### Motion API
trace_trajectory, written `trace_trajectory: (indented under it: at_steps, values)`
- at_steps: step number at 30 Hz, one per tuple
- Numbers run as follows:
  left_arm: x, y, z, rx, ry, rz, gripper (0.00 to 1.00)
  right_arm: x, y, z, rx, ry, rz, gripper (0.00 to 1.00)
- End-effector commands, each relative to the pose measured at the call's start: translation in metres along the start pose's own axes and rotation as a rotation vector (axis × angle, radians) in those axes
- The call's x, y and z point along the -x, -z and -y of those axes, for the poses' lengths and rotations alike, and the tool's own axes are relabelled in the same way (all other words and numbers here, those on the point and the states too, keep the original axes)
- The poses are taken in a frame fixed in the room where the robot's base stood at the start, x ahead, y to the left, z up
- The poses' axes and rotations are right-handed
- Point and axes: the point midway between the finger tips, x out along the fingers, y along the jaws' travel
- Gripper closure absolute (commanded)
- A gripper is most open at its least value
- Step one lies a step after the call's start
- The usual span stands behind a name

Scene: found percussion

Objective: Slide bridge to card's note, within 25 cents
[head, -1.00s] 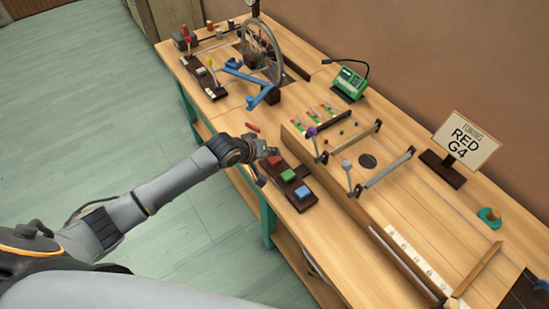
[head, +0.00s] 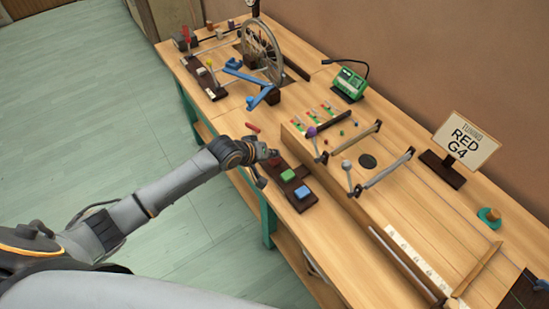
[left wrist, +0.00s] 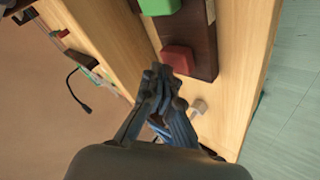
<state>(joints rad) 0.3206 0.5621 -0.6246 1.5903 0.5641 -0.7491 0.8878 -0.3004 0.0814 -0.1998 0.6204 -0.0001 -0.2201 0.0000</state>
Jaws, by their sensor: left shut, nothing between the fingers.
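A slanted wooden bar (head: 479,267), which looks like the bridge, lies across the long wooden soundboard beside a pale marked strip (head: 418,263). A dark board (head: 307,203) carries red (head: 273,158), green (head: 287,175) and blue (head: 303,193) buttons. My left gripper (head: 266,168) is shut and empty by the red button. In the left wrist view its fingertips (left wrist: 160,72) are close to the red button (left wrist: 178,60); contact cannot be told. My right gripper is out of view.
Two mallets, one purple-headed (head: 312,131) and one grey-headed (head: 347,165), stand over the soundboard. A green tuner-like box (head: 349,83) is behind. A spoked wheel (head: 262,50) and blue levers (head: 260,97) stand farther left. A green round object (head: 489,217) sits at right.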

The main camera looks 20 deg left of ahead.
Motion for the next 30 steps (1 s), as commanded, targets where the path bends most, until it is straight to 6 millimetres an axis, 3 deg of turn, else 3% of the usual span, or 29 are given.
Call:
trace_trajectory:
  at_steps: [30]
  values:
    - [-0.0061,-0.0046,0.0045,0.000,0.000,0.000,1.00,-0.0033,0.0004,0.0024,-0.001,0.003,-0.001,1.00]
